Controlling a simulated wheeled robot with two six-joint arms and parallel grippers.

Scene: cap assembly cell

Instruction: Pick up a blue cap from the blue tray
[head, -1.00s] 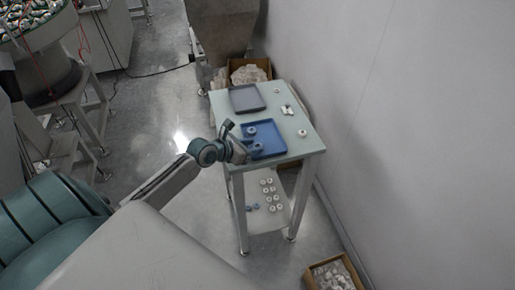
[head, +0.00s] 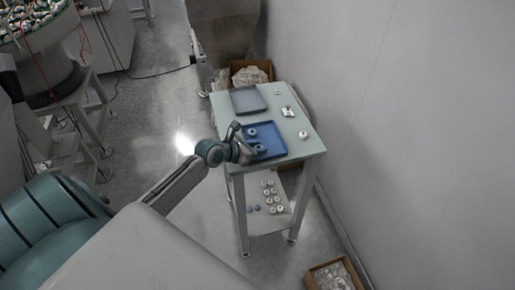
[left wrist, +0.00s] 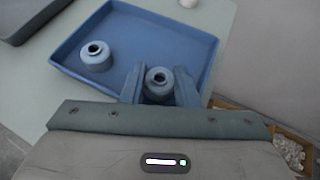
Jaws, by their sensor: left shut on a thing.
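The blue tray (head: 277,139) lies on the small table, and it fills much of the left wrist view (left wrist: 137,24). One blue cap (left wrist: 96,57) stands in the tray, apart from my gripper; it also shows in the head view (head: 252,132). My left gripper (left wrist: 160,84) is at the tray's near side, its two fingers shut on a second blue cap (left wrist: 157,79). That cap is upright between the fingers. Whether it touches the tray floor I cannot tell. My right gripper is not in view.
A grey tray (head: 248,99) lies behind the blue one on the table (head: 312,142). White parts, one a ring (head: 303,134), lie along the table's right side. A lower shelf (head: 262,221) holds several white and blue pieces. A wall (head: 400,130) stands close on the right.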

